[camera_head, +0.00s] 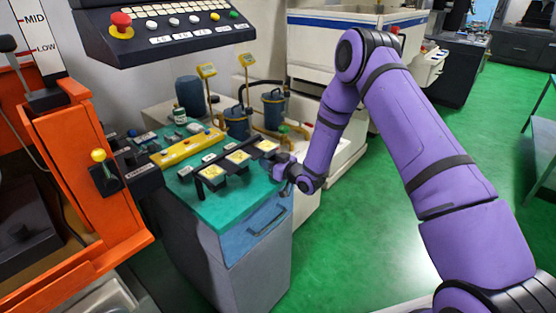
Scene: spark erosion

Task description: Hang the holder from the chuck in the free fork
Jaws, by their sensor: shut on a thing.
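My gripper (281,176) is at the right end of the fork rack (232,168), above the front right edge of the teal cabinet top. It is shut on a small dark thing, taken to be the holder, mostly hidden by the fingers and wrist. The black rack carries yellow plates in a row. Dark shapes hang at its front, too small to tell which fork is free. Whether the held thing touches the rack cannot be told. The orange machine (85,175) stands at the left; its chuck cannot be made out clearly.
A yellow bar (186,147) and small items lie behind the rack. Dark blue canisters (237,122) with upright yellow-topped gauges stand further back. A control panel (165,28) overhangs at the upper left. The green floor (370,220) right of the cabinet is clear.

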